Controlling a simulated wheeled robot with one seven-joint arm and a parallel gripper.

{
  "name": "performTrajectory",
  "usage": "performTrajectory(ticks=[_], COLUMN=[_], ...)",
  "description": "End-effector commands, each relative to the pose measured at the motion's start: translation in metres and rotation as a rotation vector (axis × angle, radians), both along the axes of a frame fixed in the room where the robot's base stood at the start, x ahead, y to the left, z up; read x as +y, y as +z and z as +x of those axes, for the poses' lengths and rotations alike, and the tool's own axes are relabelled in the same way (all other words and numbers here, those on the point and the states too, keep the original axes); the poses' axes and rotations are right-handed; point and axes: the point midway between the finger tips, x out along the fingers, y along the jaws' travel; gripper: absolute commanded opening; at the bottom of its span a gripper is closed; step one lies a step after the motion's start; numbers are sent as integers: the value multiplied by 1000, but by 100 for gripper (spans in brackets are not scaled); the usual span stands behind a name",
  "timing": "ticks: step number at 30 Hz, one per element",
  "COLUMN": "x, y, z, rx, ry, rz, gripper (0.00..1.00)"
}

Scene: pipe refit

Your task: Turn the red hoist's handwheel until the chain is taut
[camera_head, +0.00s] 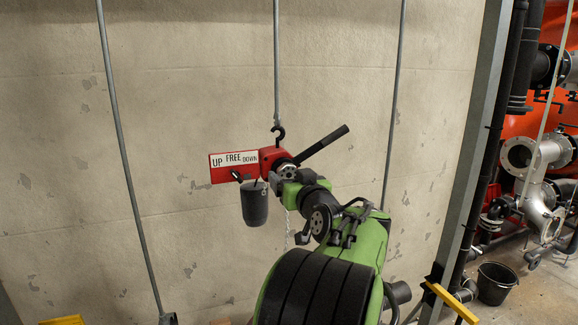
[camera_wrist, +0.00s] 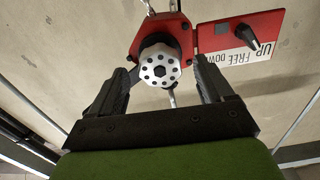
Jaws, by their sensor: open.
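The red hoist (camera_head: 271,157) hangs from a hook in front of the wall, and also shows at the top of the wrist view (camera_wrist: 183,36). Its handwheel (camera_wrist: 160,67) is a silvery disc with dark holes; in the head view it (camera_head: 286,170) faces my arm. My gripper (camera_wrist: 160,76) is open, with one black finger on each side of the handwheel; I cannot tell whether either touches it. A small dark selector (camera_wrist: 248,36) sits on the plate marked UP, FREE, DOWN (camera_head: 233,165); its exact setting is unclear. A thin chain (camera_head: 287,230) hangs below, partly hidden by my arm.
A black lever (camera_head: 324,145) sticks out up and right from the hoist. A dark container (camera_head: 254,204) hangs below it. Grey rods (camera_head: 122,150) run down the wall (camera_head: 180,90). A post, pipes and a black bucket (camera_head: 495,283) are at right, with a yellow bar (camera_head: 452,302) nearer.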

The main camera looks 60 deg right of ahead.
Motion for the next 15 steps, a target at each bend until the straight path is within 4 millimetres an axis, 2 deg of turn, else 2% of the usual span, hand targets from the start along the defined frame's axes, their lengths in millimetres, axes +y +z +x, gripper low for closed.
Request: performTrajectory(ticks=[4,12,15], x=[-12,-13,-13], y=[2,0,0], z=[12,13,13], rx=[0,0,0], ry=[1,-1,-1], rz=[1,0,0], gripper=[80,80,65])
